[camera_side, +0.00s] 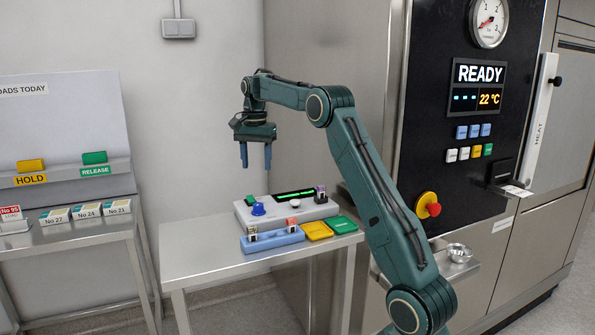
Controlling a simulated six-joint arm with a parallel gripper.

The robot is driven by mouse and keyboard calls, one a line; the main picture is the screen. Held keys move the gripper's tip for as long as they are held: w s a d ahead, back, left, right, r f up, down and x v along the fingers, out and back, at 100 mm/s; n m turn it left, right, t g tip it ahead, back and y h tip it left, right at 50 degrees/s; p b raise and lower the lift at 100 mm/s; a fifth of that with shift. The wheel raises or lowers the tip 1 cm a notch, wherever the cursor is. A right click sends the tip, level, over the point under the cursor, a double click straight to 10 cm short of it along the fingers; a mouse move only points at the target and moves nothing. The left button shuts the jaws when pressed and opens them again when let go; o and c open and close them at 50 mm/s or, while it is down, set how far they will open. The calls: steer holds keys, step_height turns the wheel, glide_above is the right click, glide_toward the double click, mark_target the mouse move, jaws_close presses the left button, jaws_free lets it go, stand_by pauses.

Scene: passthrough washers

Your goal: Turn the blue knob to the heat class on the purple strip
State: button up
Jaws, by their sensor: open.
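The blue knob (258,209) stands on the left front part of a light grey device (275,215) on the small steel table. My gripper (256,160) hangs above the device, pointing down, with its two blue fingers apart and nothing between them. It is above the knob and clear of it. A small dark, purplish piece (320,192) stands at the device's right end; I cannot tell whether it is the purple strip. No heat class can be read at this size, and the knob's pointing direction is too small to tell.
The device has a lit green display (295,195). In front lie a blue holder (273,243) with small pieces, a yellow tray (317,231) and a green tray (342,225). A steel cabinet with a READY screen (479,74) stands right. A table with labelled boxes (87,211) stands left.

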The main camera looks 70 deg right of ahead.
mark_target(257, 203)
step_height(257, 203, down, 13)
steer(key=shift+r, duration=0.1)
stand_by(0.6)
steer(key=shift+c, duration=0.4)
steer(key=c, duration=0.9)
steer(key=shift+n, duration=0.4)
steer(key=n, duration=1.1)
steer(key=shift+r, duration=0.1)
steer(key=shift+w, duration=0.1)
